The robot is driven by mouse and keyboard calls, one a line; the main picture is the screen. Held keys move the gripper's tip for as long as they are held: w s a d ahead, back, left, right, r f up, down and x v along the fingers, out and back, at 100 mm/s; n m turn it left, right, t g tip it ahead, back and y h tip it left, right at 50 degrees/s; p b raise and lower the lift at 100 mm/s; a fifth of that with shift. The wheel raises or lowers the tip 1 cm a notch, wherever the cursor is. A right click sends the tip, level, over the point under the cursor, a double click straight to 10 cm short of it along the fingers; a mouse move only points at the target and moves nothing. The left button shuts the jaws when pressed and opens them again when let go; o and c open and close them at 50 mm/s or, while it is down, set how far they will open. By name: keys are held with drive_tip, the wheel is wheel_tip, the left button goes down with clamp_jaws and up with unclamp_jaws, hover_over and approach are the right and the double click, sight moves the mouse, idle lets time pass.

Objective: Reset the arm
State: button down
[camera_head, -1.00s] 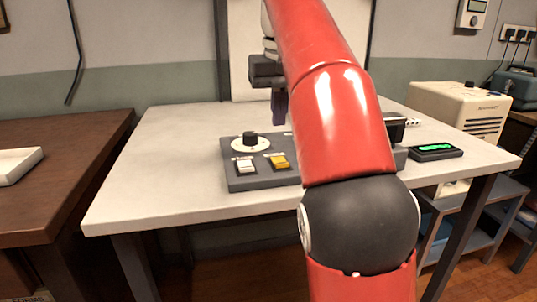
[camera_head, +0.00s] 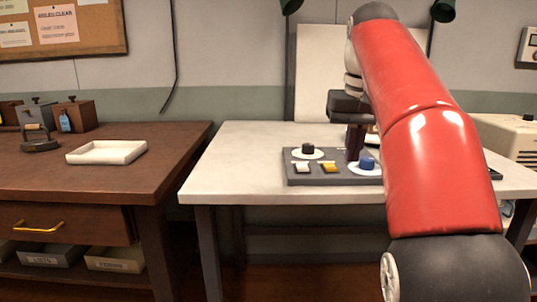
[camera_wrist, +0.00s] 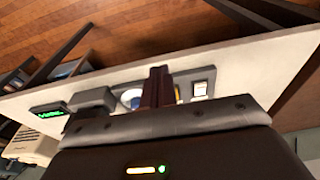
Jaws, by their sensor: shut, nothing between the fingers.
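My gripper (camera_head: 354,154) hangs from my red arm over the white table (camera_head: 238,150), in front of a pale upright board. Its dark fingers are together with nothing between them. In the wrist view the closed fingers (camera_wrist: 157,88) point at the grey control panel (camera_wrist: 184,92). My arm hides the panel's right side.
A brown wooden desk (camera_head: 90,183) stands left, with a white tray (camera_head: 106,152), an old iron (camera_head: 39,138) and small boxes. A narrow gap separates it from the table. A beige machine (camera_head: 503,137) stands at right. A green display (camera_wrist: 50,111) shows in the wrist view.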

drive_tip(key=s+f+t, duration=0.2)
drive_tip(key=s+f, duration=0.8)
drive_tip(key=f, duration=0.3)
drive_tip(key=s+f+t, duration=0.1)
drive_tip(key=s+f, duration=1)
drive_tip(key=f, duration=0.2)
drive_tip(key=shift+a+t, duration=0.2)
drive_tip(key=shift+t, duration=0.2)
drive_tip(key=c, duration=2.1)
unclamp_jaws()
drive_tip(key=shift+s, duration=0.1)
drive_tip(key=shift+c, duration=0.2)
